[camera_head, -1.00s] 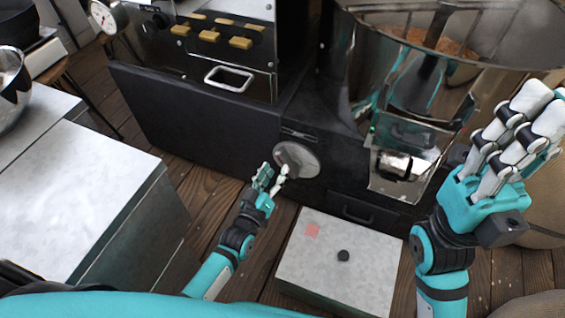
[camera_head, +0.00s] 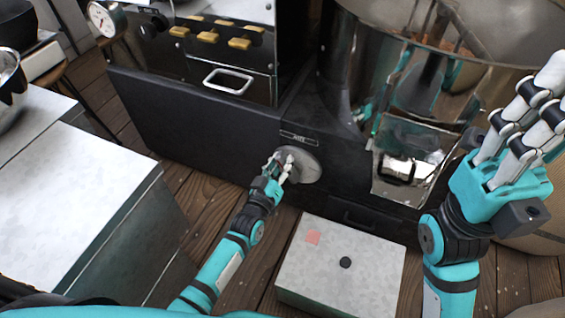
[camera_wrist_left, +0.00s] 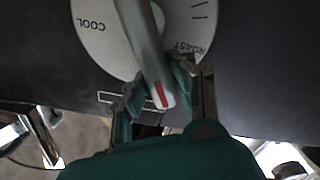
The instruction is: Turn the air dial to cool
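The air dial (camera_head: 309,167) is a round pale disc on the dark front of the machine, below a small label plate (camera_head: 299,138). In the left wrist view, the dial face (camera_wrist_left: 104,45) reads COOL on the left and ROAST on the right. Its bar handle (camera_wrist_left: 142,40) has a red mark at the lower end, lying between the two words. My left gripper (camera_head: 279,160) is at the dial. Its fingers (camera_wrist_left: 158,82) stand on either side of the handle, apparently with a gap; contact is unclear. My right gripper (camera_head: 535,95) is raised at the right, away from the dial, holding nothing visible.
A pale box top (camera_head: 325,280) with a red square and black knob is low in front. A metal chute (camera_head: 405,165) and a large drum (camera_head: 480,55) stand right of the dial. A pale counter (camera_head: 70,190) is at the left.

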